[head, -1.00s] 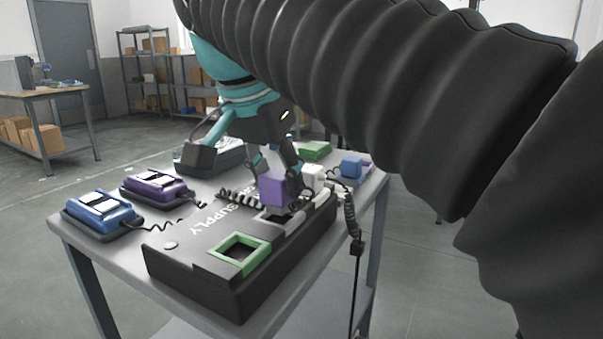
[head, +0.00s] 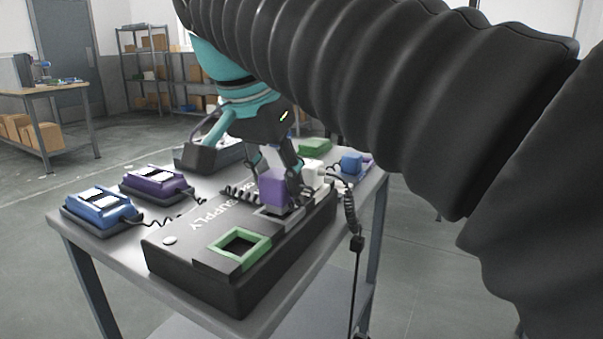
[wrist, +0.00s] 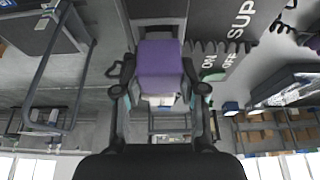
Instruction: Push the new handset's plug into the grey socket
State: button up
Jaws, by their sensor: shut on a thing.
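My gripper (head: 277,186) is shut on a purple block-shaped plug (head: 272,188), which also shows between the fingers in the wrist view (wrist: 160,63). The plug is over the far part of a black supply box (head: 200,275). Its lower end is at or just above the grey socket (head: 270,213); I cannot tell whether it has entered. A dark coiled cord (head: 240,194) lies beside the plug. A purple handset (head: 155,183) rests on its cradle at the left of the table.
The box has an empty green-framed socket (head: 240,249) at its near end. A white block (head: 313,172) stands close behind the plug, with a coiled cord hanging near the table's right edge. A blue handset (head: 101,206) sits at the left.

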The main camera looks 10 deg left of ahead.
jog(key=shift+f+b, duration=0.4)
jog(key=shift+f, duration=0.25)
dwell(0.3)
jog(key=o, duration=1.3)
jog(key=shift+o, duration=0.2)
jog(key=shift+r, duration=0.15)
jog(key=shift+r+p, duration=2.35)
jog(key=shift+p, duration=0.1)
jog(key=shift+r, duration=1)
